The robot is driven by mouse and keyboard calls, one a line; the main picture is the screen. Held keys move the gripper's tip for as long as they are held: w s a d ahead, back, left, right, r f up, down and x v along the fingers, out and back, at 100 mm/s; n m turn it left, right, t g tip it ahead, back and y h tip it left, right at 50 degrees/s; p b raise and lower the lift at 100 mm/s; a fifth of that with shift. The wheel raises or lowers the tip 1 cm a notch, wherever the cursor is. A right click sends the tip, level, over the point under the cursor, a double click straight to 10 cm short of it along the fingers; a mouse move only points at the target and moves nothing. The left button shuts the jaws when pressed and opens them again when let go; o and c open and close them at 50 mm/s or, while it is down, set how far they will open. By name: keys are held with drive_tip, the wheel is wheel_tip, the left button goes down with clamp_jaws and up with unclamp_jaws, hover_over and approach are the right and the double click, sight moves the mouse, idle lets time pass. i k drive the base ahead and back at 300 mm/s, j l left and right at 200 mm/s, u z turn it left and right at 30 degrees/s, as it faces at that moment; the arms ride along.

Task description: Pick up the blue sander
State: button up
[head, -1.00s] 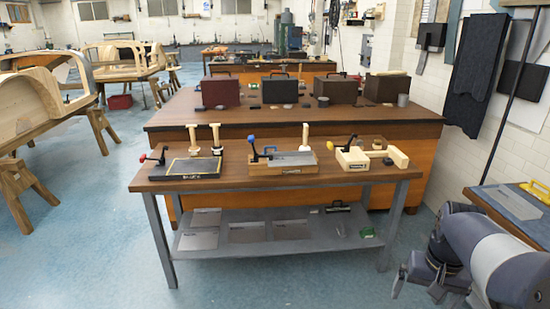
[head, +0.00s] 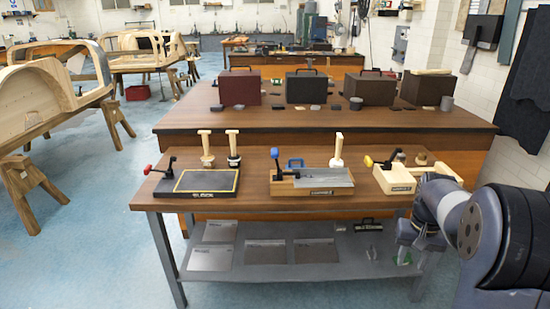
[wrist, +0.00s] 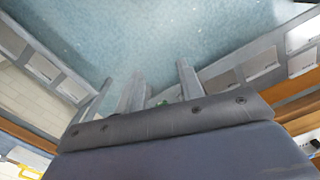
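A small blue arched shape (head: 295,163) stands behind the middle wooden jig (head: 312,191) on the front table. It may be the blue sander, but its lower part is hidden and it is too small to be sure. My gripper (head: 412,246) hangs at the table's right front, beside the lower shelf and well apart from the blue shape. In the wrist view my gripper's two fingers (wrist: 162,88) are spread apart with nothing held between them.
The front table (head: 255,212) also bears a black board jig (head: 200,184) at left and a pale wooden jig (head: 398,182) at right. Wooden mallets stand at the back. A lower shelf (head: 260,274) holds flat metal plates. Blue floor (head: 90,250) is clear at left.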

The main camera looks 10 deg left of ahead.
sight(290, 167)
drive_tip(key=i+j+u, duration=0.1)
drive_tip(key=i+u, duration=0.25)
drive_tip(key=i, duration=0.75)
drive_tip(key=i+l+u, duration=0.2)
drive_tip(key=i+u, duration=0.15)
drive_tip(key=i, duration=0.7)
